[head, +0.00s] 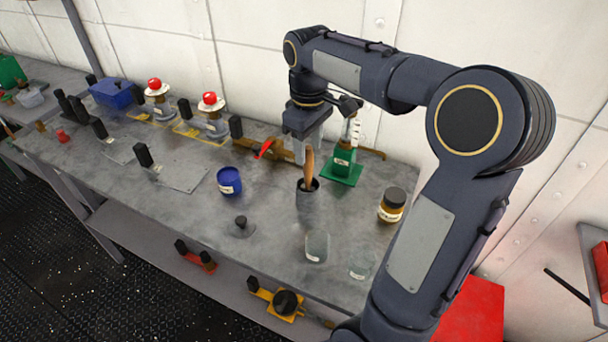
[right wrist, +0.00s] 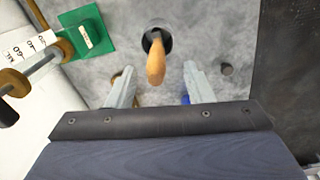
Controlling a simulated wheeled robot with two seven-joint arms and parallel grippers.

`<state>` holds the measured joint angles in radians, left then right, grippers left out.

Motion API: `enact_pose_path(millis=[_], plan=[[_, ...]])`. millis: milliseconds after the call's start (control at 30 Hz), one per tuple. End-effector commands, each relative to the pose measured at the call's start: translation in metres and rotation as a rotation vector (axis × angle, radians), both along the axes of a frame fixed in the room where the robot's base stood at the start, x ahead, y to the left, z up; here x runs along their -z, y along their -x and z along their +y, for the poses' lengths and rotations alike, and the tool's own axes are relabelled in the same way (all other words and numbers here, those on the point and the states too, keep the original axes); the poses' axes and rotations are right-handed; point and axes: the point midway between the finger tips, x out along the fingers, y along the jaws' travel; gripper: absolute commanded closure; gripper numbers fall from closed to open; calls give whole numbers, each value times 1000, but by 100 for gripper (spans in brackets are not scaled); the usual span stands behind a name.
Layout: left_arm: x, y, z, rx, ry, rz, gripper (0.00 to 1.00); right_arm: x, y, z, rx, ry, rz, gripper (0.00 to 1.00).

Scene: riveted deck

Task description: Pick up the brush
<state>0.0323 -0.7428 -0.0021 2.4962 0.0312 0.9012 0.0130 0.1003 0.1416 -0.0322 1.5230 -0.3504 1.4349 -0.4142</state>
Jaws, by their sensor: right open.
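The brush (head: 309,166) stands in a dark cup (head: 308,198) on the grey bench, with its wooden handle pointing up and its lower part hidden in the cup. In the right wrist view the handle (right wrist: 155,65) points toward the camera, out of the cup (right wrist: 157,38). My right gripper (head: 312,150) is open and empty, pointing down just above and behind the handle. In the wrist view its fingertips (right wrist: 158,77) lie on either side of the handle's line, and I see no contact. My left gripper is not in view.
A blue pot (head: 229,181), an amber jar (head: 392,205) and two clear glasses (head: 317,246) stand around the cup. A brass valve with a red handle (head: 264,149) is left of the gripper.

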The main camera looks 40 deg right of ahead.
Motion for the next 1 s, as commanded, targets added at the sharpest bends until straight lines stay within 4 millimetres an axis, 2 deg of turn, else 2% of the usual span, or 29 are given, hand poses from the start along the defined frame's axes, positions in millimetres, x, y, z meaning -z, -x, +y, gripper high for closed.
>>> enact_pose_path(millis=[400,700,1000], plan=[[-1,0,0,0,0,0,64,56,-5,-4,0,-1,3,53],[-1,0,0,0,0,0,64,61,-5,-4,0,-1,0,53],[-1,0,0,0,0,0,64,61,-5,-4,0,-1,0,91]])
